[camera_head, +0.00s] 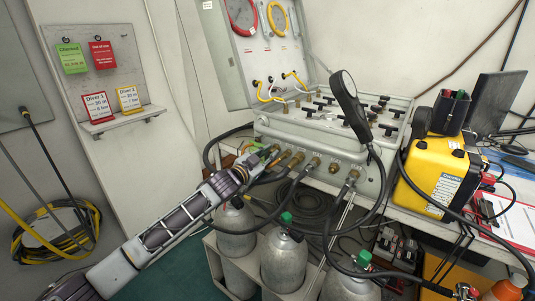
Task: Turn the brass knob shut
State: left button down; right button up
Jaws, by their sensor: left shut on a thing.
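The air panel (345,150) is a light grey case with an open lid, standing on the bench. My left arm reaches in from the lower left. My left gripper (262,158) is at the left end of the panel's front face, shut on the brass knob, which its fingers mostly hide. How far the knob is turned cannot be seen. Several brass fittings (297,159) with black hoses sit in a row to the right of the gripper. My right gripper is not in view.
Grey cylinders (283,262) with green valve tops stand in a rack below the panel. Black hoses loop in front of it. A yellow box (440,172) stands at the right. Tags hang on a wall board (121,66).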

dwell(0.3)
pick_arm(q)
jog(key=c, duration=1.5)
grip_release()
jog(key=shift+c, duration=0.2)
jog(key=v, duration=1.2)
